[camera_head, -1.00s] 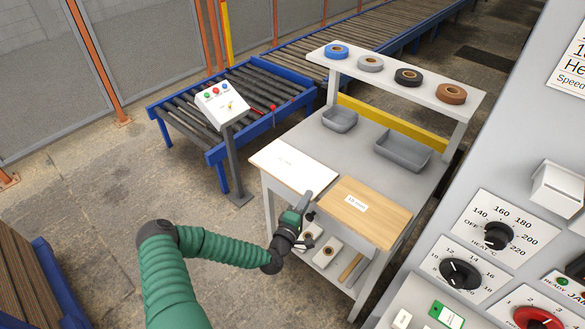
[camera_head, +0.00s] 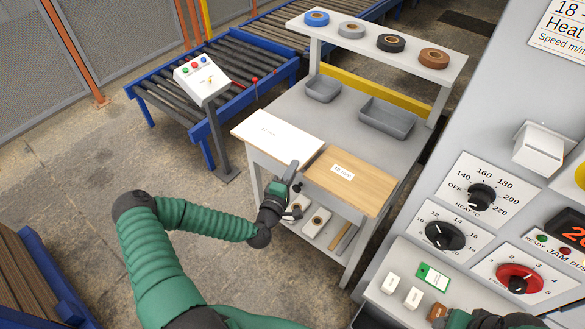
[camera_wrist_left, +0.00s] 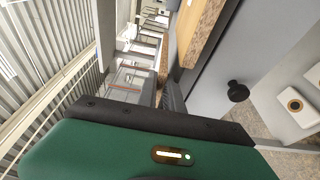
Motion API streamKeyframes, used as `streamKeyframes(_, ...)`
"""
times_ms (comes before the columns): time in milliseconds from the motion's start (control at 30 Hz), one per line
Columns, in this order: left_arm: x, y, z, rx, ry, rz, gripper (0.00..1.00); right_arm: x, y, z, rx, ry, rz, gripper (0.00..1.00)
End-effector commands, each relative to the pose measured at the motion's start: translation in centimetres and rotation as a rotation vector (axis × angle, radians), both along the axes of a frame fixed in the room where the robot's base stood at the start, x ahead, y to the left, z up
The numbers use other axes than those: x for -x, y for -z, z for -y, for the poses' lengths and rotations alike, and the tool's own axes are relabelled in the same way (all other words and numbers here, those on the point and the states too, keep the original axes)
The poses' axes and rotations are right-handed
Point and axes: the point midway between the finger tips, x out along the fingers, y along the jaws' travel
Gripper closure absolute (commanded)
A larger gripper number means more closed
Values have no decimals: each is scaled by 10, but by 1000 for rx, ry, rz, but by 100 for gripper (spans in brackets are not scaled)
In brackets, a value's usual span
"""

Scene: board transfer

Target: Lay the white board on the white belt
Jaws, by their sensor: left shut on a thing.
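The white board (camera_head: 278,138) lies flat on the left part of a grey workbench, beside a light wooden board. My left gripper (camera_head: 294,172) is at the white board's front edge, near its right corner, and is shut on it. The gripper hides that bit of the edge. No white belt can be made out.
The wooden board (camera_head: 350,180) lies close to the right of the gripper. Grey trays (camera_head: 387,118) and a shelf with tape rolls (camera_head: 391,43) stand behind. A roller conveyor (camera_head: 215,85) with a button post is at left. A machine panel (camera_head: 475,200) stands close at right.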

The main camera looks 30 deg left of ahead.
Motion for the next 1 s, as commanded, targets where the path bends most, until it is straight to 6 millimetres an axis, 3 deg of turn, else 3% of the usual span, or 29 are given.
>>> streamKeyframes(300,76,-9,43,-1,0,5,100,0,7,0,0,0,0,43)
streamKeyframes(500,111,-14,63,-3,-1,6,100,0,11,0,0,0,0,43)
streamKeyframes(633,119,-24,68,-4,-2,8,100,0,4,0,0,0,0,43)
streamKeyframes(1000,120,-70,68,-6,-3,9,100,0,-39,0,0,0,0,43)
